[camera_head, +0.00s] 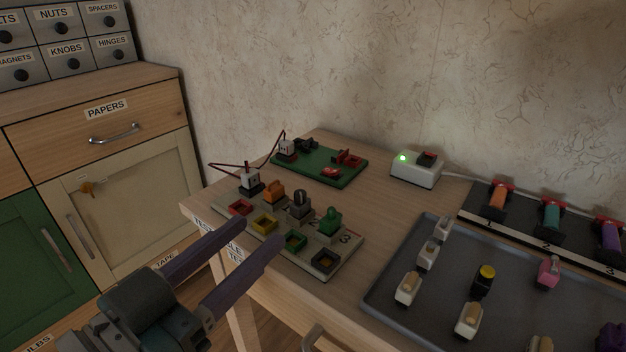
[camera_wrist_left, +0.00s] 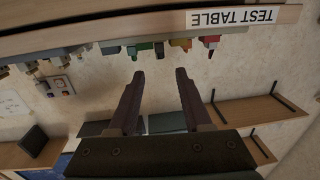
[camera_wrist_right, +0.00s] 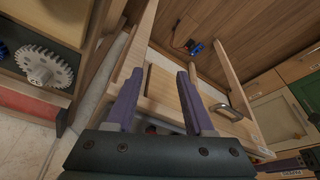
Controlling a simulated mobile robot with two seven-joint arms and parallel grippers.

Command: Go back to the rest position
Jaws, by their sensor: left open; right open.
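My left gripper (camera_head: 258,232) is open and empty in the head view, in front of the near left edge of the test table (camera_head: 388,222). Its two purple fingers also show in the left wrist view (camera_wrist_left: 158,75), spread apart, with the table edge and its label beyond them. My right gripper (camera_wrist_right: 160,75) shows only in the right wrist view. Its fingers are apart with nothing between them, and a wooden frame and a drawer-like front with a handle lie beyond. My right arm is not visible in the head view.
On the table stand a beige board (camera_head: 338,262) with coloured sockets, a green board (camera_head: 325,167), a white box (camera_head: 416,172) with a green light, a grey tray (camera_head: 385,292) and a dark numbered rack (camera_head: 515,228). A cabinet (camera_head: 130,165) stands left. Gears (camera_wrist_right: 45,66) lie on a shelf.

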